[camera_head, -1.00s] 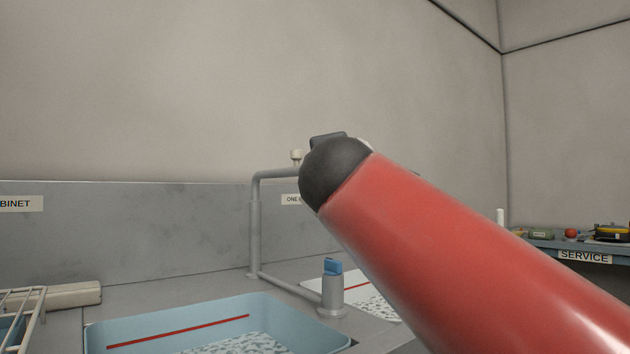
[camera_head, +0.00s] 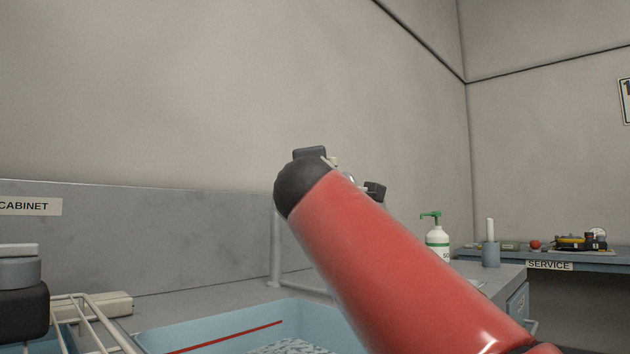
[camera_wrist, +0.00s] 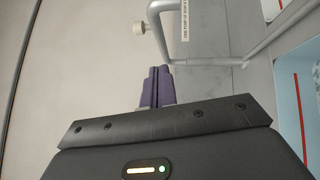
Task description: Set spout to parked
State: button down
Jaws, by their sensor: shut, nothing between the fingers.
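The spout is a bent grey pipe (camera_wrist: 160,38) with a cream knob (camera_wrist: 139,28) at its bend, seen in the wrist view. In the head view only part of its upright pipe (camera_head: 276,255) shows; my red arm hides the rest. My gripper (camera_wrist: 158,69) is shut and empty, with purple fingers pointing at the pipe. The fingertips overlap the pipe's lower end in the wrist view; I cannot tell whether they touch. The fingers are hidden in the head view.
A blue basin (camera_head: 225,330) with a red line lies below my arm. A wire rack (camera_head: 90,315) stands at left. A soap bottle (camera_head: 437,243) with a green pump and a grey cup (camera_head: 491,254) stand at right. The back panel (camera_head: 150,235) runs behind the counter.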

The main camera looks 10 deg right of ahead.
jog(key=w+d+r+p, duration=0.1)
jog(key=w+d+p, duration=0.3)
jog(key=w, duration=0.4)
jog(key=shift+w+d+r, duration=0.25)
jog(key=shift+d+r, duration=0.1)
jog(key=shift+d, duration=0.05)
jog(key=shift+w+d+p, duration=0.4)
jog(key=shift+d+p, duration=0.25)
jog(key=shift+d, duration=0.2)
